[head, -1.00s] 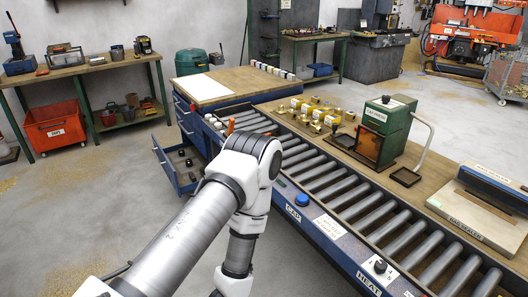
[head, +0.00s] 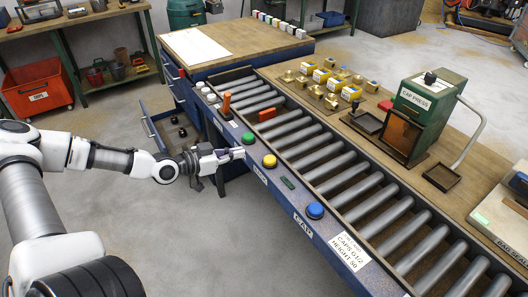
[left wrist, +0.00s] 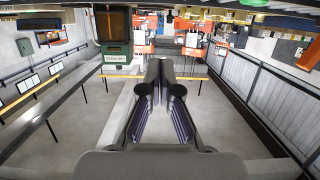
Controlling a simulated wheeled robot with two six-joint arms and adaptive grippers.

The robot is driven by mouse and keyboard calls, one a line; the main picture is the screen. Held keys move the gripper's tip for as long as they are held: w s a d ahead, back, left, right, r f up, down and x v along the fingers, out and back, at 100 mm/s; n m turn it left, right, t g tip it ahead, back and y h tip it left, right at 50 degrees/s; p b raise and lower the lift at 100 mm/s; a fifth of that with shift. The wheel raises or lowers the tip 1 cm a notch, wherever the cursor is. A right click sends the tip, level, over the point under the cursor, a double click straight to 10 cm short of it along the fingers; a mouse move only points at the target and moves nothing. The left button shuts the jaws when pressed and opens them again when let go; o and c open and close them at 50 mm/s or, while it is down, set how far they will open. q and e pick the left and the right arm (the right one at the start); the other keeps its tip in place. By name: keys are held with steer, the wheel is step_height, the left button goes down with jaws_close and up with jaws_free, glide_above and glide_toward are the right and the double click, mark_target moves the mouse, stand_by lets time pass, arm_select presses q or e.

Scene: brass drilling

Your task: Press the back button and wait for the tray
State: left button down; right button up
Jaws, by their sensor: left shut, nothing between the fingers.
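Three buttons sit along the blue front rail of the roller conveyor (head: 345,172). The green button (head: 248,138) is farthest back, the yellow button (head: 269,161) is in the middle and the blue button (head: 315,210) is nearest. My left gripper (head: 240,153) is shut and empty. Its tips appear beside the rail, close to the green and yellow buttons; I cannot tell whether they touch anything. Its closed fingers also show in the left wrist view (left wrist: 165,68), where no button can be made out. I see no tray on the rollers. My right gripper is out of view.
The green cap press (head: 425,110) and brass parts (head: 315,92) are beyond the rollers.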

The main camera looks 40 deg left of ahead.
arm_select(q)
steer(key=b, duration=0.8)
glide_above(265, 162)
step_height(265, 162, down, 3)
steer(key=shift+w+r, duration=0.1)
step_height(265, 162, down, 3)
steer(key=shift+r, duration=0.1)
steer(key=shift+a+f, duration=0.2)
steer(key=shift+f, duration=0.25)
steer(key=shift+d, duration=0.1)
